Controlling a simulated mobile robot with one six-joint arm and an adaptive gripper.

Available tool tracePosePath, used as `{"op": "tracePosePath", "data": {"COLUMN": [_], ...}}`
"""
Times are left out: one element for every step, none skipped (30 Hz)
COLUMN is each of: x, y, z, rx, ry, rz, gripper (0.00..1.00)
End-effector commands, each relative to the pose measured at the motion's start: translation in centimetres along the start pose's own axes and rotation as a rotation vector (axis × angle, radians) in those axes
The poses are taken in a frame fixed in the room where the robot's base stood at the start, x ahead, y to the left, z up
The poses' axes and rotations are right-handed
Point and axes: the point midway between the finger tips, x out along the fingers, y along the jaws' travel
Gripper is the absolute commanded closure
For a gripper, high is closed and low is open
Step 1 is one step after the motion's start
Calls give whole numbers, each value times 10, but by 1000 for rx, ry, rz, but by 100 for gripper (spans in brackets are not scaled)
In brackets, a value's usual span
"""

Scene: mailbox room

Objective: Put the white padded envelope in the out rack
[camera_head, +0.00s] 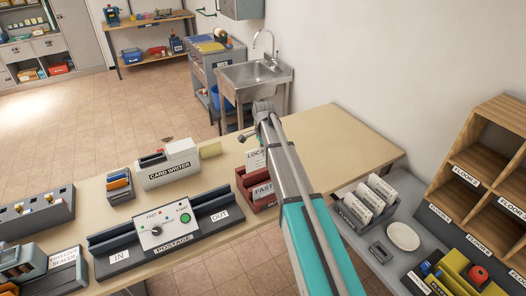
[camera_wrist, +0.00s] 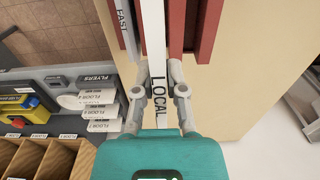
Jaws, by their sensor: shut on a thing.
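The red out rack (camera_head: 262,201) stands on the beige table in the head view, with white FAST and LOCAL labels partly behind my arm. In the wrist view the red rack (camera_wrist: 205,25) lies just beyond my fingers. My gripper (camera_wrist: 160,66) is shut on a thin white thing (camera_wrist: 151,25) seen almost edge-on. The word LOCAL shows on the white strip between the fingers. I cannot tell for certain whether this strip is the white padded envelope or a rack divider. My arm covers the gripper and its load in the head view.
A postage machine (camera_head: 160,226) and a card writer (camera_head: 168,166) stand left of the rack. A grey side table holds a floor-card sorter (camera_head: 352,209), a white dish (camera_head: 403,236) and wooden pigeonholes (camera_head: 470,153). The beige table is clear at its far right.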

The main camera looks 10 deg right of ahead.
Motion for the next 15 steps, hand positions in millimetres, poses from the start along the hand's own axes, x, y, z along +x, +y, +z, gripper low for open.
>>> {"op": "tracePosePath", "data": {"x": [7,9,12,14,16,19,21,22,25,26,27,28,29,29,30], "y": [0,0,0,0,0,0,0,0,0,0,0,0,0,0,0], "z": [0,0,0,0,1,1,1,1,1,1,1,1,1,1,1], "rx": [0,0,-1,-1,-1,-1,-1,-1,-1,-1,-1,-1,-1,-1,-1], "ry": [0,0,0,0,0,0,0,0,0,0,0,0,0,0,0], "rz": [0,0,0,0,0,0,0,0,0,0,0,0,0,0,0], "gripper": [100,100,100,100,100,100,100,100,100,100,100,100,100,100,100]}}
